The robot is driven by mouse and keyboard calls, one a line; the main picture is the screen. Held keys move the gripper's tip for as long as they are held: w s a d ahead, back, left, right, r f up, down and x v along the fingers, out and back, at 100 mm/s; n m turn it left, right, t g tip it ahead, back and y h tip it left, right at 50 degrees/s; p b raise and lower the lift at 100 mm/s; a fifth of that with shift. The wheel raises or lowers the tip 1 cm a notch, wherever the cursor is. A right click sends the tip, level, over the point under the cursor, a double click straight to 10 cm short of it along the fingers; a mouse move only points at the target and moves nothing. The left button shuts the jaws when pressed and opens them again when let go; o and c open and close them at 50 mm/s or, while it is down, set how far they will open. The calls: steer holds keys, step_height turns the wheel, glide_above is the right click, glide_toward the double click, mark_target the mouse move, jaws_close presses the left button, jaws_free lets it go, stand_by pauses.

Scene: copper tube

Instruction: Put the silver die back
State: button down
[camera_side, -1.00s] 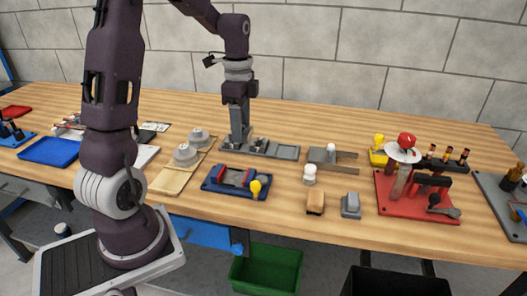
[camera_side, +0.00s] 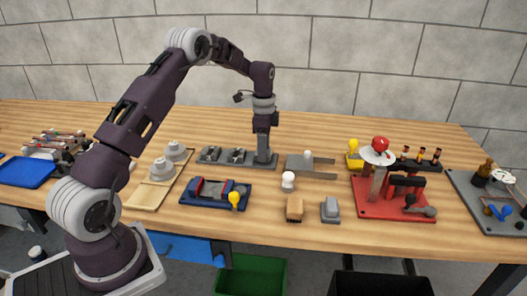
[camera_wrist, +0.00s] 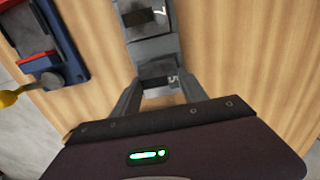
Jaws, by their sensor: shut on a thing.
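A grey die rack (camera_side: 223,157) lies on the bench in the side view, with dark dies in its left and middle places. My gripper (camera_side: 263,160) points straight down at the rack's right end, low over it. In the wrist view my gripper (camera_wrist: 160,93) has its two grey fingers angled in at the near end of the rack (camera_wrist: 153,48), where a "5" mark shows; a "7" mark shows farther up. My gripper is shut on the die, which is mostly hidden between the fingers; I cannot tell whether it touches the rack floor.
A blue fixture (camera_side: 215,195) with a yellow-knobbed lever (camera_side: 235,200) stands in front of the rack. A grey forked plate (camera_side: 308,165) lies to the right, with a white-topped piece (camera_side: 288,181) before it. A red-based press (camera_side: 395,195) stands farther right.

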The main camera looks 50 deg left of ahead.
steer(key=shift+f, duration=0.45)
steer(key=shift+f, duration=0.1)
steer(key=c, duration=0.6)
jaws_free()
